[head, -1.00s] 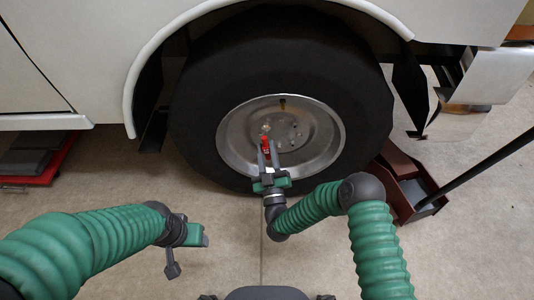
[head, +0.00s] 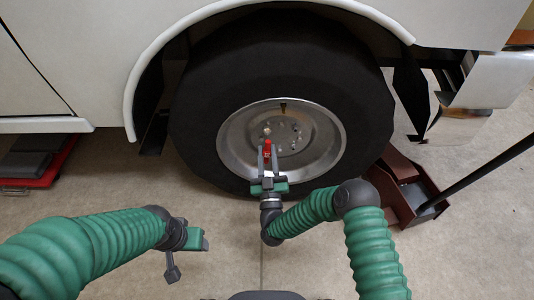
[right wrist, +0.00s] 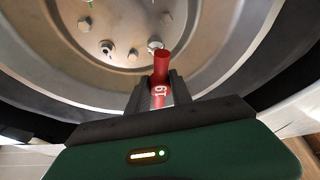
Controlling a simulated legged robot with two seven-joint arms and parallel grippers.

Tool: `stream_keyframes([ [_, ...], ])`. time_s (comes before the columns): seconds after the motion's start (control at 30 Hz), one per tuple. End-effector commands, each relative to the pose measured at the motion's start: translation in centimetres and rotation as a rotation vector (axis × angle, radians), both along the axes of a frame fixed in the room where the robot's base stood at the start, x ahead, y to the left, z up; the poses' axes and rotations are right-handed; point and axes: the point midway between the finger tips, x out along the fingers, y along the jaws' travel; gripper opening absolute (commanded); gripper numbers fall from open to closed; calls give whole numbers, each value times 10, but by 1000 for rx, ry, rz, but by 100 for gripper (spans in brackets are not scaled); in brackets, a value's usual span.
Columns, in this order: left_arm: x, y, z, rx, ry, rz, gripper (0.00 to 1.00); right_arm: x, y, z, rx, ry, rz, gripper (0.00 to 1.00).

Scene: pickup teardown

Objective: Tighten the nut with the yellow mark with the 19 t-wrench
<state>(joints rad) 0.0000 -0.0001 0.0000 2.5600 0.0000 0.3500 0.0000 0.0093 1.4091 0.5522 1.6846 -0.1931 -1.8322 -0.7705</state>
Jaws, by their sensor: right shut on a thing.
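The 19 t-wrench (right wrist: 161,68) is red with a white "19" and sits between the fingers of my right gripper (right wrist: 158,92), which is shut on it. In the head view the wrench (head: 267,147) points up at the wheel, and my right gripper (head: 267,160) is in front of the lower rim. A bright nut (right wrist: 155,45) shows just behind the wrench's tip; I cannot tell whether they touch. It also shows on the hub in the head view (head: 267,131). No yellow mark is clear. My left gripper (head: 190,240) is low at left, away from the wheel; its jaws are unclear.
The wheel's black tire (head: 205,100) stands under the white vehicle body (head: 80,60). A dark red jack (head: 405,190) with a long black handle is at right. A red tray (head: 60,165) lies at left. The floor between is clear.

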Motion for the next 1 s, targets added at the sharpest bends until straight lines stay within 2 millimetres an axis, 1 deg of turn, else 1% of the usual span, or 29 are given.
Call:
stream_keyframes([
  [0.03, 0, 0, 5, 0, 0, 0, 61, -2, -2, 4, -1, -3, -7, 0],
  [0.23, 0, 0, 12, 0, 0, 0, 61, -17, -1, 3, -1, -4, -5, 0],
  [0.47, 0, 0, 11, 0, 0, 0, 61, -20, 0, 1, 0, -4, -3, 0],
  [0.57, 0, 0, 14, 0, 0, 0, 61, -22, 0, 1, -1, -2, -1, 0],
  [0.73, 0, 0, 28, 0, 0, 0, 61, -41, 0, 4, -1, 0, 1, 0],
  [0.77, 0, 0, 21, 0, -1, 0, 61, -44, -1, -3, 0, 2, -3, 0],
  [0.8, 0, 0, 16, 0, -1, 0, 61, -49, -2, -5, 1, 2, -3, 0],
  [0.9, 0, 0, 12, 0, 1, 0, 61, -57, -1, -4, 1, 1, -3, 0],
  [1.0, 0, 0, 13, 0, 1, 0, 61, -60, 0, -1, 2, -2, -1, 0],
])
